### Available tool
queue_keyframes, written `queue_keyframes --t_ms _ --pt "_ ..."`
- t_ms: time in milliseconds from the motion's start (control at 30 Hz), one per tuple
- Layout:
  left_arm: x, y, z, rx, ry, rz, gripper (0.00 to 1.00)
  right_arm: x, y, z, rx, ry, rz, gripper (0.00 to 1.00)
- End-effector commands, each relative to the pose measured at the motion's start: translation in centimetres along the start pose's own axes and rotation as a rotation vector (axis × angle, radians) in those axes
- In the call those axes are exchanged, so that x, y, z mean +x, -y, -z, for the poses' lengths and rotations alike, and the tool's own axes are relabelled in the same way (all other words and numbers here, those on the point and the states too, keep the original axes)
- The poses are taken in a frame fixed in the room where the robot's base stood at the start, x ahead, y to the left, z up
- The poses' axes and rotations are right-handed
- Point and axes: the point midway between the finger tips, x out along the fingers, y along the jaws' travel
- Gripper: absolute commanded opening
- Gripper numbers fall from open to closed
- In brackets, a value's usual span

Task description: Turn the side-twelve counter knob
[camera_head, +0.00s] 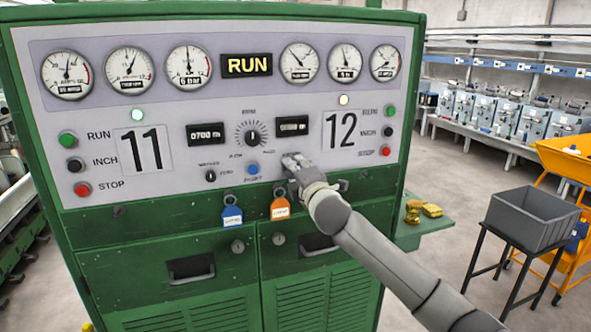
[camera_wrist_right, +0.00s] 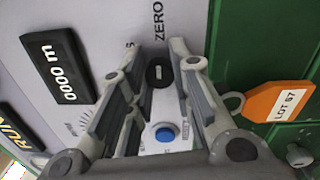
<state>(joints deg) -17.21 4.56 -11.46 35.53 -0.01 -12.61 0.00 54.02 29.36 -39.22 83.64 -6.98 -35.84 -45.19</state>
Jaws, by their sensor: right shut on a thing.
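The side-twelve counter knob (camera_wrist_right: 159,74) is a small black round knob with a pale mark, below the word ZERO on the grey panel. In the right wrist view it sits between the fingertips of my right gripper (camera_wrist_right: 160,65), which is shut on it. In the head view my right gripper (camera_head: 292,162) is against the panel, below the side-twelve counter display (camera_head: 293,126), and hides the knob. That display reads 0000 m in the right wrist view (camera_wrist_right: 58,67). My left gripper is not in view.
A large dial (camera_head: 252,133) and a blue button (camera_head: 253,169) are left of my gripper. An orange tag (camera_head: 280,209) and a blue tag (camera_head: 232,215) hang below. A side shelf (camera_head: 431,226) and a grey bin (camera_head: 532,215) stand to the right.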

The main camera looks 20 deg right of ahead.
Motion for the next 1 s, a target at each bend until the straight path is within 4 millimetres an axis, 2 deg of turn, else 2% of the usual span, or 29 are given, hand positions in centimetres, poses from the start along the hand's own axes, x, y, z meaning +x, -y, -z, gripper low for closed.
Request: queue_keyframes --t_ms 33,67,200,667,1000 --pt "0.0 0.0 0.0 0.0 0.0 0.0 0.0 0.0 0.0 -0.1 0.001 0.001 0.0 0.0" --pt "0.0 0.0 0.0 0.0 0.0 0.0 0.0 0.0 0.0 -0.1 0.001 0.001 0.0 0.25" --pt "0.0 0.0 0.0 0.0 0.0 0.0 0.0 0.0 0.0 -0.1 0.0 0.001 0.0 0.43" --pt "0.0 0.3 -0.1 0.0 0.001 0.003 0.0 -0.6 0.1 0.0 -0.001 0.0 0.001 0.44" --pt "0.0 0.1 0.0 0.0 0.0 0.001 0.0 -4.7 0.1 -0.1 -0.002 0.0 0.0 0.44"
